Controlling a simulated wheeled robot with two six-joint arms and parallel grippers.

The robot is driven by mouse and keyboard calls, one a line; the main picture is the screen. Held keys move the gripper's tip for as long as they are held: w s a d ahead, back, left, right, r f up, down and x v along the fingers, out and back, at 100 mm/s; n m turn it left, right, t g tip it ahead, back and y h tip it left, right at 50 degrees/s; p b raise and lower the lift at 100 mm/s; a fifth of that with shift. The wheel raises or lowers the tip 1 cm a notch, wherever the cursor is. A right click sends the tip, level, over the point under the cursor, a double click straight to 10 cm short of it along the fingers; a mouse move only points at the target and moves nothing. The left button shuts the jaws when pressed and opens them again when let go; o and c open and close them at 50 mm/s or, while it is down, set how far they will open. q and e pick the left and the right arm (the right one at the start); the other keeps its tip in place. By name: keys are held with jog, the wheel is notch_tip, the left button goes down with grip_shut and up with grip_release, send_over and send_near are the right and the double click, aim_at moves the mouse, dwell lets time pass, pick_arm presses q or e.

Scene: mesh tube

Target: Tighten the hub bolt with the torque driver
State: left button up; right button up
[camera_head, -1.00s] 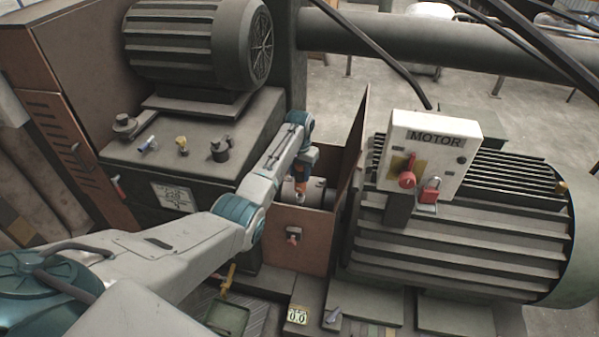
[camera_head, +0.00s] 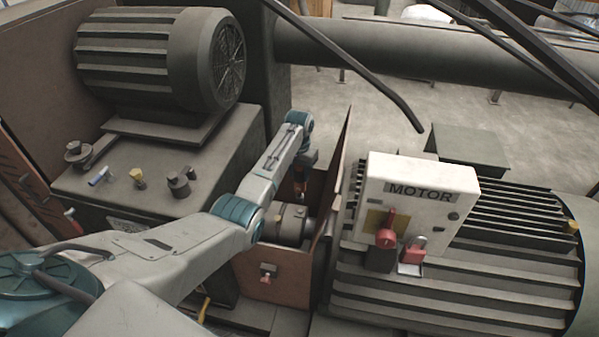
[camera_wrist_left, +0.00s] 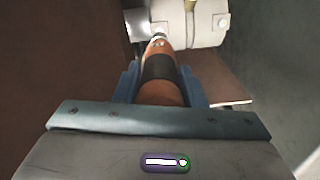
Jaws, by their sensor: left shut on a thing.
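The torque driver (camera_wrist_left: 160,72), orange with a black band, is held between the blue fingers of my left gripper (camera_wrist_left: 160,85). In the head view the left gripper (camera_head: 300,175) is above the open brown housing, with the driver (camera_head: 299,186) pointing down. I cannot tell whether the tip touches a bolt. My right gripper is not in view.
The brown housing's tall side panel (camera_head: 335,185) stands close on the right of the driver. The white MOTOR box (camera_head: 420,190) with a red handle and padlock sits further right over a large finned motor (camera_head: 470,270). A grey cabinet with knobs (camera_head: 140,205) is left.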

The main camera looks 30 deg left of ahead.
aim_at(299, 187)
pick_arm(q)
notch_tip(299, 187, down, 3)
jog(key=shift+w+r+b, duration=0.1)
jog(key=shift+w+b, duration=0.05)
jog(key=shift+b, duration=1)
notch_tip(299, 187, down, 2)
jog(key=shift+b, duration=1.15)
jog(key=shift+f, duration=0.6)
jog(key=shift+p, duration=0.75)
jog(key=shift+f+b, duration=0.3)
jog(key=shift+f, duration=0.2)
jog(key=shift+p, duration=0.45)
jog(key=shift+f+p, duration=0.3)
jog(key=shift+p, duration=0.15)
dwell(1.2)
